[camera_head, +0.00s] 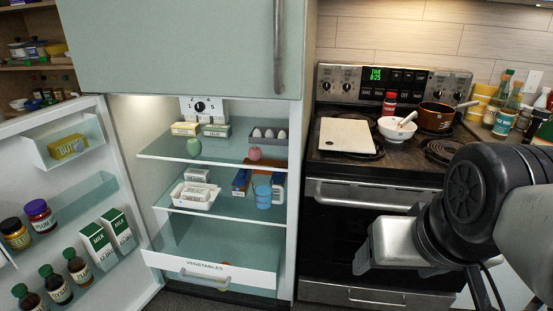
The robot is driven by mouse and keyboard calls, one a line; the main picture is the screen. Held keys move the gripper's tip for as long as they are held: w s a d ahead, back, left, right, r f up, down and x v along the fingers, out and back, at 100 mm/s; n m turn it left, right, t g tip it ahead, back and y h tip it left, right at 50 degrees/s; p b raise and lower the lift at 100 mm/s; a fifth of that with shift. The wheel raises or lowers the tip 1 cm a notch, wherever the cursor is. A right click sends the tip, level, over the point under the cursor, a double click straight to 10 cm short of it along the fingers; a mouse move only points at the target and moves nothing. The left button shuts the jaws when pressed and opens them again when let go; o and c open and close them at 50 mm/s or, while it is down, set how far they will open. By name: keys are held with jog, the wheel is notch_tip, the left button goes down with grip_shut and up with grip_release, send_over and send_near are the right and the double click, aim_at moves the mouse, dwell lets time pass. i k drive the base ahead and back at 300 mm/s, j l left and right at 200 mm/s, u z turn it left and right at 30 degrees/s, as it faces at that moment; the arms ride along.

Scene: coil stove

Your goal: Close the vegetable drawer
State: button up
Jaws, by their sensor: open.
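The vegetable drawer (240,276) is at the bottom of the open fridge. Its white front carries the label "VEGETABLES" and a grey handle. The front stands forward of the shelves, so the drawer is pulled out, and its clear inside shows behind the front. My gripper (362,262) is to the right of the drawer, in front of the oven, apart from the drawer and holding nothing that I can see. Its jaws are open, though the fingertips are hard to make out.
The fridge door (98,190) is swung open to the left, with jars, bottles and milk cartons on its racks. Fridge shelves (150,152) hold food above the drawer. The stove (335,190) stands right, with a pan (436,117) and a white bowl (396,128) on top.

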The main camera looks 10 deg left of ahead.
aim_at(230, 274)
jog(key=i+j, duration=0.1)
jog(key=j, duration=0.25)
jog(key=i+j, duration=0.1)
jog(key=j, duration=0.3)
jog(key=i+j, duration=0.15)
jog(key=j, duration=0.2)
jog(key=i+j, duration=0.1)
jog(key=j, duration=0.3)
